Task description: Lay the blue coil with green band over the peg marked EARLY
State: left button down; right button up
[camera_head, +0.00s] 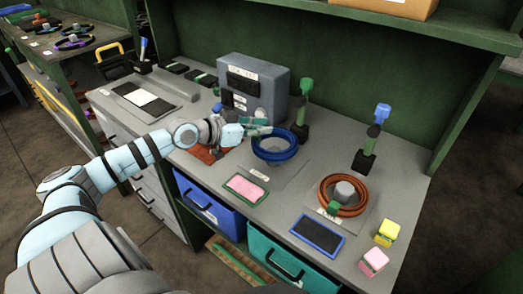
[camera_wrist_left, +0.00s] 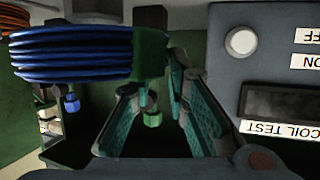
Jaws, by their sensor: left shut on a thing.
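The blue coil (camera_head: 274,153) is a ring of several blue loops in the middle of the bench, above or on a grey base plate. In the left wrist view the coil (camera_wrist_left: 70,55) carries a green band (camera_wrist_left: 152,50). My left gripper (camera_head: 257,129) is shut on the coil at its far-left side, by the green band; its teal fingers (camera_wrist_left: 178,92) show in the left wrist view. Grey shows inside the ring, but whether the coil is around a peg I cannot tell. The label on the base plate (camera_head: 290,177) is too small to read. My right gripper is not in view.
An orange coil (camera_head: 328,201) lies around a grey peg (camera_head: 345,191) at the right. A grey test box (camera_head: 254,88) stands behind my left gripper. Two upright tools (camera_head: 304,110) (camera_head: 370,140) stand at the back. Pink and blue-rimmed trays and two small blocks (camera_head: 386,232) lie in front.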

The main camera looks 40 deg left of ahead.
aim_at(260, 140)
pick_arm(q)
notch_tip(260, 140, down, 4)
jog(key=shift+f+b, duration=0.15)
jog(key=shift+b, duration=0.65)
jog(key=shift+f, duration=0.4)
jog(key=c, duration=2)
grip_release()
jog(key=shift+f, duration=0.1)
jog(key=shift+o, duration=0.9)
jog(key=shift+s, duration=0.1)
jog(key=shift+r, duration=0.2)
